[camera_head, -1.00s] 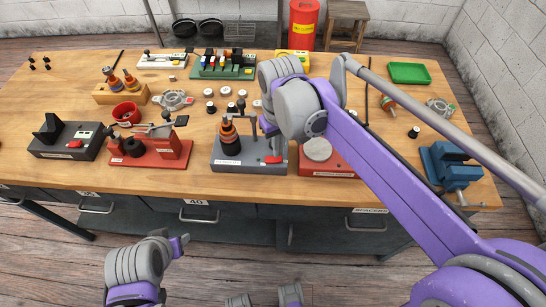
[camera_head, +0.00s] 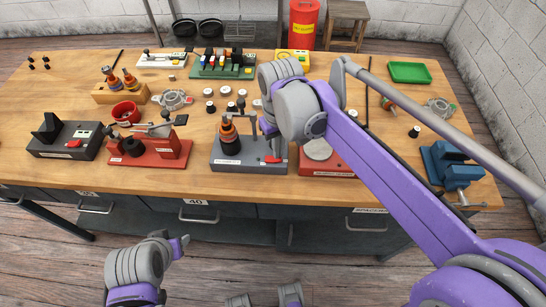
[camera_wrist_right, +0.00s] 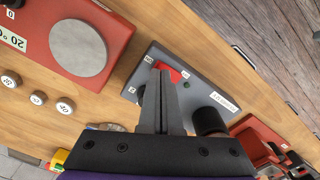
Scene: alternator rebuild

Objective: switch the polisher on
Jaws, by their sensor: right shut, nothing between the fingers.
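The polisher seems to be the dark grey base (camera_head: 222,162) at the front middle of the bench, with a rotor with copper-coloured rings (camera_head: 229,135) standing on it. Its red switch (camera_head: 273,159) is at the front right of the base and also shows in the right wrist view (camera_wrist_right: 175,74), between small white labels. My right gripper (camera_wrist_right: 160,72) is shut and empty. Its fingertips are at the switch and cover part of it; I cannot tell whether they touch. In the head view this gripper (camera_head: 274,143) is over the base's right side. My left gripper (camera_head: 182,245) is low in front of the bench, its jaws unclear.
A red unit with a round grey plate (camera_wrist_right: 78,48) stands right beside the grey base. A red fixture (camera_head: 171,153) stands to its left. A blue vise (camera_head: 452,168) is at the bench's right end. Small round parts (camera_head: 227,91) lie behind the base.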

